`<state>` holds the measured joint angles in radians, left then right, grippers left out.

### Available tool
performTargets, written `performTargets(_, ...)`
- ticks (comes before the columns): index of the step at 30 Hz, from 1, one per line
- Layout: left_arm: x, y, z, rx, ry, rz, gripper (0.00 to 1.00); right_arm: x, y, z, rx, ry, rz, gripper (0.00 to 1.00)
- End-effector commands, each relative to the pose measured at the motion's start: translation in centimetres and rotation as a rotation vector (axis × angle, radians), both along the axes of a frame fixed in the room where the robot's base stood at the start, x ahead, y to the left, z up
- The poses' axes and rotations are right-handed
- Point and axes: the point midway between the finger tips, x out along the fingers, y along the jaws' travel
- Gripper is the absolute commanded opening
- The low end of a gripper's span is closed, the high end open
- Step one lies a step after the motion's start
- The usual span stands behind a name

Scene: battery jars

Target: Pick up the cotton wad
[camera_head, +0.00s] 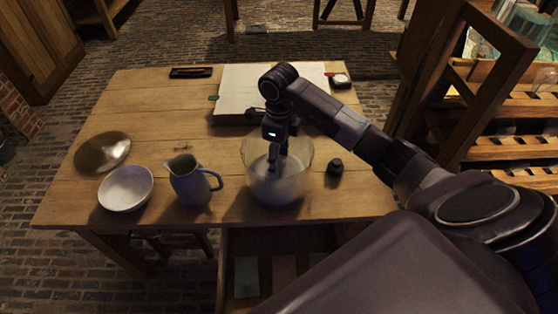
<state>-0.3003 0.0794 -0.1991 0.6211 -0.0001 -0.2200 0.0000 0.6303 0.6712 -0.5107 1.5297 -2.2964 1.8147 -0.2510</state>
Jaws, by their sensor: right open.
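My right gripper (273,168) points down into a clear glass bowl (299,178) at the front middle of the table. Its fingers are open and partly blend with the glass. Pale whitish stuff shows low in the bowl around the fingers. I cannot tell whether this is the cotton wad, and no separate wad is clear elsewhere. The gripper hides part of the bowl's inside. My left gripper is not in view.
On the wooden table (150,92), a grey-blue jug (188,183), a white bowl (126,189) and a round metal dish (102,152) stand to the left. A small dark knob-like piece (335,167) lies just right of the glass bowl. A large open book or board (240,90) lies behind.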

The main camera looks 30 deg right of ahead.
Motion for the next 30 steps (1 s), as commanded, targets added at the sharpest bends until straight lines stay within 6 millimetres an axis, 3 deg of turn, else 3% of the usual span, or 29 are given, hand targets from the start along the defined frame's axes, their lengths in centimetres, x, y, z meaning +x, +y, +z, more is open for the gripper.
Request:
performTargets(2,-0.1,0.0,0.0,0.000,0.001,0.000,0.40,0.0,0.0,0.0,0.000,0.000,0.000,0.52)
performTargets(11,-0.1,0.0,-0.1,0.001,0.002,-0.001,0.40,0.0,0.0,0.0,-0.001,0.001,0.000,0.21)
performTargets(23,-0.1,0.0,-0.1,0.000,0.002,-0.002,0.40,0.0,0.0,0.2,0.000,0.000,0.000,0.18)
performTargets(30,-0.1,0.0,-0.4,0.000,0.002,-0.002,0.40,0.1,-0.1,2.2,-0.001,-0.003,0.001,0.18)
